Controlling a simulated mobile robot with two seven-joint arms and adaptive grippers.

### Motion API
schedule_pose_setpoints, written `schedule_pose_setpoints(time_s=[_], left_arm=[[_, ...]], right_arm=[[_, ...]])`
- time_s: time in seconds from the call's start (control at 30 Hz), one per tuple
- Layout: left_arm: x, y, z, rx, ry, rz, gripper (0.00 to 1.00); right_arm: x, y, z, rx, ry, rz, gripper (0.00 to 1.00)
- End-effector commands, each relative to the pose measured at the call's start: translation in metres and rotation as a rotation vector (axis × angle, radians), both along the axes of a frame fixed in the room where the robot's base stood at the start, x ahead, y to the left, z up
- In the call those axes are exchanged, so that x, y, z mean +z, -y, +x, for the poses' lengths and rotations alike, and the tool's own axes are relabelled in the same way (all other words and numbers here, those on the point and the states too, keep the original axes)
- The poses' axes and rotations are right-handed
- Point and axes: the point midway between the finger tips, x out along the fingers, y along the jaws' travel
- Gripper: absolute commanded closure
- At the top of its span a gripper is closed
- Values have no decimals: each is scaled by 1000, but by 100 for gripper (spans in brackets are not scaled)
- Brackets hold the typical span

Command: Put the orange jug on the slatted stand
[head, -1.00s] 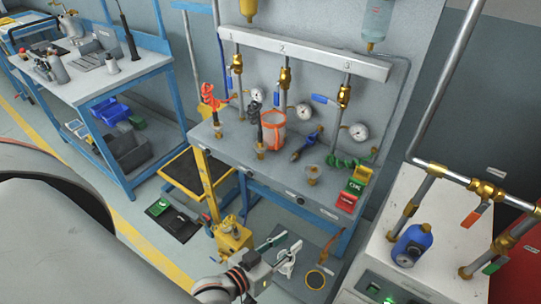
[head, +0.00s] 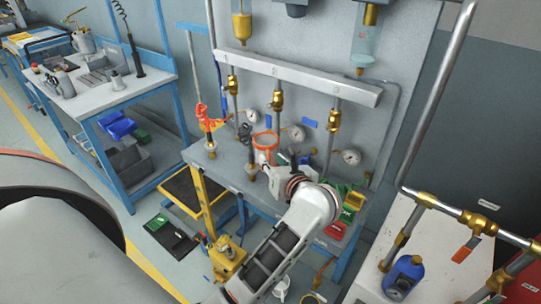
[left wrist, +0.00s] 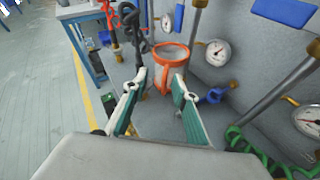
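The orange jug (head: 265,144) stands upright at the back of the grey bench, below the row of brass valves. It is a translucent cup with an orange rim and bands. The jug also shows in the left wrist view (left wrist: 166,72), just beyond my fingers. My left gripper (left wrist: 158,82) is open and empty, its two teal-padded fingers spread to either side of the line to the jug. In the head view my left gripper (head: 284,161) is just right of and in front of the jug, partly hidden by my wrist. I cannot clearly identify the slatted stand. My right gripper is out of view.
A black coiled hose (head: 245,133) hangs close left of the jug. A blue-handled tool (left wrist: 215,97) lies to its right, with a green coil (left wrist: 245,145) beyond. Gauges and pipes line the panel behind. A yellow-framed black platform (head: 187,191) sits low at the left.

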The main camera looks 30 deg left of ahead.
Motion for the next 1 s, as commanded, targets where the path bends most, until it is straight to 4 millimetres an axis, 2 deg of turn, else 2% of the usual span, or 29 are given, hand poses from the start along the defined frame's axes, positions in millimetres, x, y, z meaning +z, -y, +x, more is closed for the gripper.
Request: schedule_pose_setpoints(time_s=[0.17, 0.43, 0.7, 1.0], left_arm=[[-11, 4, 6, 8, 4, -83, 72], [-25, -15, 21, 8, 2, -79, 72], [-45, -39, 42, 9, 1, -78, 72], [-44, -45, 47, 8, 3, -79, 72]], right_arm=[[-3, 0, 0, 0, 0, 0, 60], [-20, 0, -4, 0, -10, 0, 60], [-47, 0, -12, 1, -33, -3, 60], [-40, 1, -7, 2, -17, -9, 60]])
